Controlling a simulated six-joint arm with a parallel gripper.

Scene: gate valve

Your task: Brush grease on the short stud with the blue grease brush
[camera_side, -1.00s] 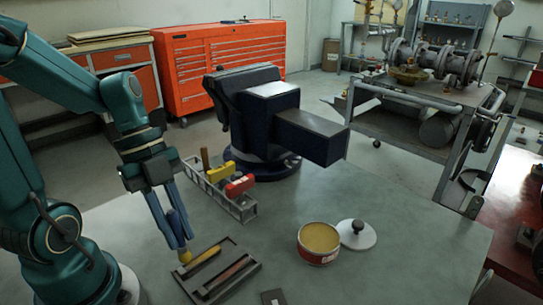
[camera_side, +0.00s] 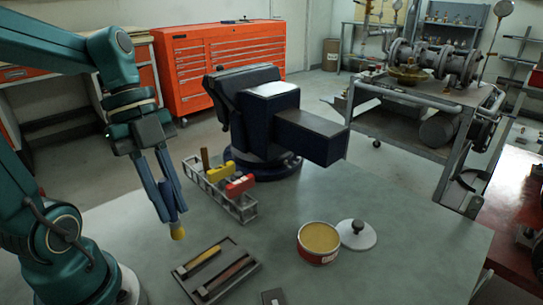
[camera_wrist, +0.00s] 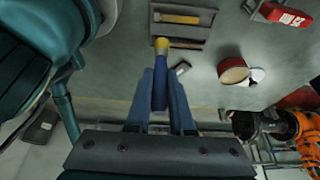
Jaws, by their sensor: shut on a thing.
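My gripper (camera_side: 175,214) is shut on the blue grease brush (camera_side: 178,233), which hangs tip-down above the table, behind the tray. In the wrist view the brush's blue body (camera_wrist: 160,90) lies between my fingers (camera_wrist: 162,76), with its yellow tip pointing away from me. An open red-and-white tin of yellow grease (camera_side: 319,238) stands on the table to the right of the brush; it also shows in the wrist view (camera_wrist: 232,70). I cannot make out the short stud; a flanged valve assembly (camera_side: 432,62) sits on the cart at the back right.
A dark tray (camera_side: 216,271) holds a yellow-handled and a brown-handled tool. The tin's lid (camera_side: 357,236) lies beside the tin. A metal rack (camera_side: 243,208) with yellow and red items and a large dark vise (camera_side: 262,115) stand behind. The table's right part is clear.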

